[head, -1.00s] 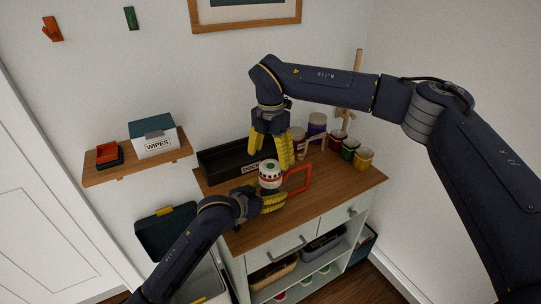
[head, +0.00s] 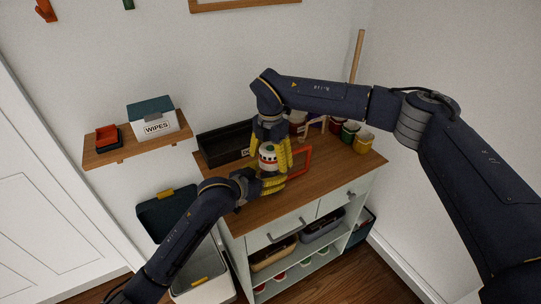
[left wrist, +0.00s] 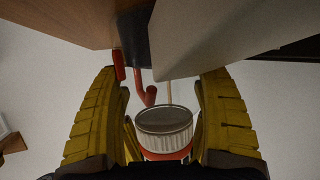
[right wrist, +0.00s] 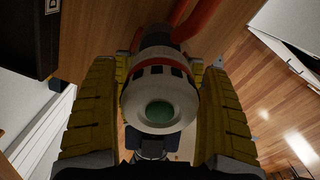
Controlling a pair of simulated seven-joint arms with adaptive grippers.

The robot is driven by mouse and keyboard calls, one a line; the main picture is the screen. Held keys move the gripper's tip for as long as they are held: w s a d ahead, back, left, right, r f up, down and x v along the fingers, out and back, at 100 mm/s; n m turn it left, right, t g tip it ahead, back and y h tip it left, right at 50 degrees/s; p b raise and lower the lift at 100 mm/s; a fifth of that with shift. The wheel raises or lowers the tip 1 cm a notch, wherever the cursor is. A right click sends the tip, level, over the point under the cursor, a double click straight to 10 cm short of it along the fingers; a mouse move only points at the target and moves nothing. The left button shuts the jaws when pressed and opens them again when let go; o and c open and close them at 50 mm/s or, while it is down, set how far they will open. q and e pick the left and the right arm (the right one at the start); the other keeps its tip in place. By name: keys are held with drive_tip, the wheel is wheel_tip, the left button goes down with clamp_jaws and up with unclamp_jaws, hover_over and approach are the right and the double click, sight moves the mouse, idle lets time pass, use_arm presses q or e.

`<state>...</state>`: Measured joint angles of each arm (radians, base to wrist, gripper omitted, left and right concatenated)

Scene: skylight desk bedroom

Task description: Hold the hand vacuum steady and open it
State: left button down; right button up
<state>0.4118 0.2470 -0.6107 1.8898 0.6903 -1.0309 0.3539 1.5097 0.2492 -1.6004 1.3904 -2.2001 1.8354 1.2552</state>
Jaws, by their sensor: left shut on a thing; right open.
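The hand vacuum (head: 268,155) stands on the wooden cabinet top, with a white and red upper part and a red loop handle (head: 307,160). My left gripper (head: 272,184) is shut on its lower body from the left. In the left wrist view, a ribbed white cylinder (left wrist: 164,128) lies between the yellow fingers. My right gripper (head: 270,150) points down from above, open, with its fingers on both sides of the vacuum's top. In the right wrist view, the white top with a green centre (right wrist: 159,110) sits between the fingers; contact is unclear.
A black open box (head: 222,143) stands behind on the left of the cabinet top (head: 330,177). Paint-like pots (head: 362,142) stand at the back right. A wall shelf (head: 105,157) holds a wipes box (head: 154,122). An open bin (head: 196,275) is at lower left.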

use_arm(q)
drive_tip(key=shift+r, duration=0.1)
use_arm(e)
drive_tip(key=c, duration=1.3)
drive_tip(key=n, duration=1)
drive_tip(key=shift+n, duration=0.4)
drive_tip(key=n, duration=0.4)
drive_tip(key=shift+n, duration=0.3)
drive_tip(key=n, duration=0.6)
drive_tip(key=shift+r, duration=0.55)
drive_tip(key=shift+r, duration=0.35)
